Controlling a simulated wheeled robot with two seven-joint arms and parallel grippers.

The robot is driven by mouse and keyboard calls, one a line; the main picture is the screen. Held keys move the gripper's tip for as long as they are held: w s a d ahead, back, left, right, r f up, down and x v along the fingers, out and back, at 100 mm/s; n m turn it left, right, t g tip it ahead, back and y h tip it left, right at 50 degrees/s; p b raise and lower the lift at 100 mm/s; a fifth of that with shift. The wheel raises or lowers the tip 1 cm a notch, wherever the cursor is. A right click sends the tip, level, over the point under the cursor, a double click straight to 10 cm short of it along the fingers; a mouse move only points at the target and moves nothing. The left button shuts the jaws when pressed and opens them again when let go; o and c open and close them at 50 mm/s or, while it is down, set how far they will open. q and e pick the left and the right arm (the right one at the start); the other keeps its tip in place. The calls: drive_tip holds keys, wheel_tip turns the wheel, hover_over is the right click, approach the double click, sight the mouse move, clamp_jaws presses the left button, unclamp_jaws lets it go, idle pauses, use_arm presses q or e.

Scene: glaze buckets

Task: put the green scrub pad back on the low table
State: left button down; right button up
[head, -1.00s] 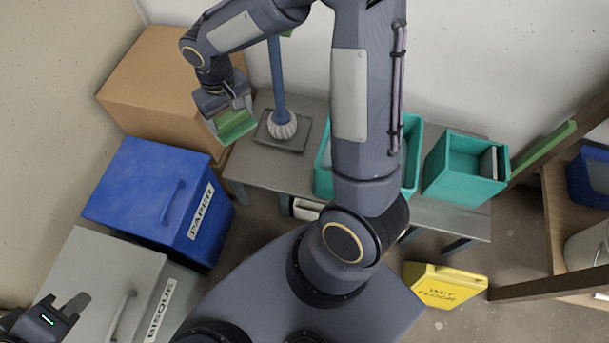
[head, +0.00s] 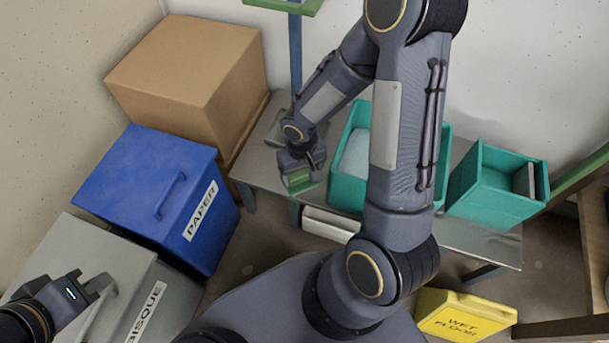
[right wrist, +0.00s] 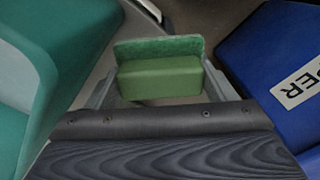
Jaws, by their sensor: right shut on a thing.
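The green scrub pad (head: 299,180) is held by my right gripper (head: 301,176), over the front edge of the grey low table (head: 262,166) in the head view. In the right wrist view the pad (right wrist: 160,78) is a green block with a darker, rough layer, gripped between both fingers. I cannot tell whether it touches the table. My left gripper (head: 92,284) is at the lower left, above the grey bisque bin, with its fingers apart and empty.
On the table a teal bucket (head: 348,190) stands just right of the pad, and another teal bucket (head: 490,203) stands further right. A blue paper bin (head: 150,200) and a cardboard box (head: 185,75) stand left. A yellow wet-floor sign (head: 465,316) lies front right.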

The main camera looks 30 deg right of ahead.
drive_tip(key=w+f, duration=0.1)
drive_tip(key=w+d+f+b, duration=0.1)
drive_tip(key=f, duration=0.1)
drive_tip(key=w+d+f, duration=0.1)
drive_tip(key=f, duration=0.1)
drive_tip(key=shift+d, duration=0.15)
drive_tip(key=f+b, duration=0.1)
drive_tip(key=f, duration=0.1)
drive_tip(key=f+b, duration=0.1)
drive_tip(key=shift+w+d+f, duration=0.15)
drive_tip(key=shift+w+f, duration=0.05)
drive_tip(key=shift+f, duration=0.2)
drive_tip(key=shift+r, duration=0.1)
drive_tip(key=shift+f, duration=0.2)
drive_tip(key=o, duration=0.9)
drive_tip(key=shift+r, duration=0.1)
drive_tip(key=shift+o, duration=0.2)
